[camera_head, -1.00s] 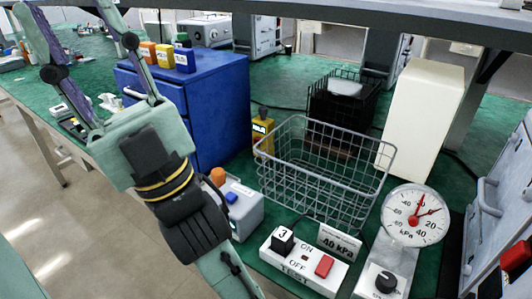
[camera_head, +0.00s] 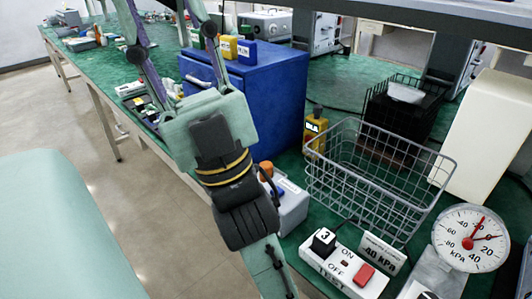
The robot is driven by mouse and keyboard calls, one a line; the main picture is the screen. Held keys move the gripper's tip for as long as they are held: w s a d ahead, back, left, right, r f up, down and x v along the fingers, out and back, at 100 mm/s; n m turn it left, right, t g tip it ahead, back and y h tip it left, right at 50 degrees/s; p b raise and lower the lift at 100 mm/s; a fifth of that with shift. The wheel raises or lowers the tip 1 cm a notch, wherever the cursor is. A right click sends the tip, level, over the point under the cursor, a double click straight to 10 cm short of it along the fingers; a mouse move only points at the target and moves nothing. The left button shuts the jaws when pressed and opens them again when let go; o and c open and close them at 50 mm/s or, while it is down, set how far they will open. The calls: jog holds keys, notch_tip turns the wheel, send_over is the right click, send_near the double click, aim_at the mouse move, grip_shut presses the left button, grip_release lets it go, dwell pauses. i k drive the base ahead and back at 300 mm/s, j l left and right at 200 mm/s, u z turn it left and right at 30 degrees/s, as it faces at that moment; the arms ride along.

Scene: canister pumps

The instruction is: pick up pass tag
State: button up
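I cannot pick out the pass tag for certain, as no label here reads as one. On top of the blue cabinet (camera_head: 272,95) stand a yellow block (camera_head: 229,48) and a blue block (camera_head: 247,52), each with a white label too small to read. My gripper (camera_head: 165,38) points up and away, left of the cabinet. Its two fingers are spread wide with nothing seen between them; their tips are cut off by the top edge. The right finger passes in front of the cabinet's left part, close to the blocks in the picture.
A wire basket (camera_head: 372,190), a white test box (camera_head: 345,268), a grey box (camera_head: 293,208) and a pressure gauge (camera_head: 470,238) crowd the right side. A yellow canister (camera_head: 315,138) stands beside the basket. The green bench (camera_head: 100,62) has small items at left. A shelf edge (camera_head: 420,18) overhangs the back.

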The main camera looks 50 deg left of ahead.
aim_at(198, 41)
jog(key=k+j+u, duration=0.15)
jog(key=u, duration=0.85)
